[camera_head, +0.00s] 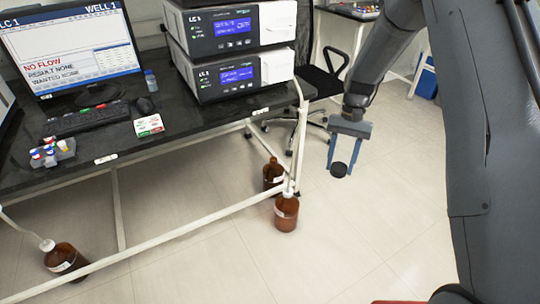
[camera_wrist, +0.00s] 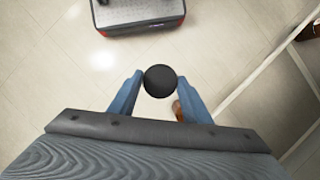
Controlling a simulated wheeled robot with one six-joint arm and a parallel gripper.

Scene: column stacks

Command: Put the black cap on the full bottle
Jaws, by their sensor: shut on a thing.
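My gripper (camera_head: 342,165) is shut on the black cap (camera_head: 339,170), held in the air right of the bench. In the wrist view the round black cap (camera_wrist: 160,81) sits between the blue fingertips. A brown bottle (camera_head: 286,214) with a white top stands on the floor by the bench's right leg. Another brown bottle (camera_head: 272,174) stands just behind it; its top is too small to make out. A third brown bottle (camera_head: 65,258) with a white top is at lower left. I cannot tell which is full. A bit of brown bottle (camera_wrist: 177,108) shows beside the right finger in the wrist view.
The dark bench (camera_head: 100,150) carries two stacked instruments (camera_head: 228,80), a monitor (camera_head: 70,50), a keyboard (camera_head: 85,118) and a rack of small vials (camera_head: 45,155). Its white frame rails run near the bottles. A black chair (camera_head: 325,80) stands behind. The floor below my gripper is clear.

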